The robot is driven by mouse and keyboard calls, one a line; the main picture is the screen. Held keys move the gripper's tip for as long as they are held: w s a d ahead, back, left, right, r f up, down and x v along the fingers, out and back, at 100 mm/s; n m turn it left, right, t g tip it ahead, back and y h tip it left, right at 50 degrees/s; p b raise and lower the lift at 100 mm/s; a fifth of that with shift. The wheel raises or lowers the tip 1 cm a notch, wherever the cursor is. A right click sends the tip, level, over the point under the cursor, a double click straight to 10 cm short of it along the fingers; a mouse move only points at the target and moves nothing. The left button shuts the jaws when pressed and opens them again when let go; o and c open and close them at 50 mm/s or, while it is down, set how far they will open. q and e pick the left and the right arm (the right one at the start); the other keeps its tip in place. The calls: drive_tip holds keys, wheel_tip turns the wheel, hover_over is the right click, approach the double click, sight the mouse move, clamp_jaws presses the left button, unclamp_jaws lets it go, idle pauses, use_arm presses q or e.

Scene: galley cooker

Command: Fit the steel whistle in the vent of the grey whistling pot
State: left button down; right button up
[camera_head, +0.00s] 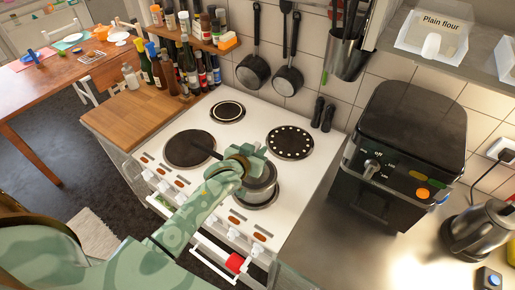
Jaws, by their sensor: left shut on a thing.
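The grey pot (262,189) stands on the front right hotplate of the white cooker (218,215). I see no steel whistle in the open. My right gripper is not in view.
A black air fryer (405,140) stands on the steel counter to the right, with a kettle (480,230) beyond it. Bottles (170,70) crowd the wooden counter at left. Pans (253,70) hang on the tiled wall. The other hotplates are bare.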

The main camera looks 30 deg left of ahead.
use_arm(q)
drive_tip(key=shift+f+b, duration=0.8)
drive_tip(key=shift+f, duration=0.6)
drive_tip(key=shift+f, duration=0.1)
drive_tip(key=c, duration=0.6)
unclamp_jaws()
drive_tip(key=shift+c, duration=0.2)
drive_tip(key=shift+s+r+p, duration=0.25)
drive_tip(key=shift+s+p, duration=0.05)
drive_tip(key=shift+p, duration=0.1)
drive_tip(key=p+v, duration=0.7)
drive_tip(key=shift+s+r, duration=0.2)
drive_tip(key=shift+s, duration=0.05)
drive_tip(key=shift+p+v, duration=0.45)
drive_tip(key=shift+v, duration=0.3)
drive_tip(key=shift+f, duration=0.2)
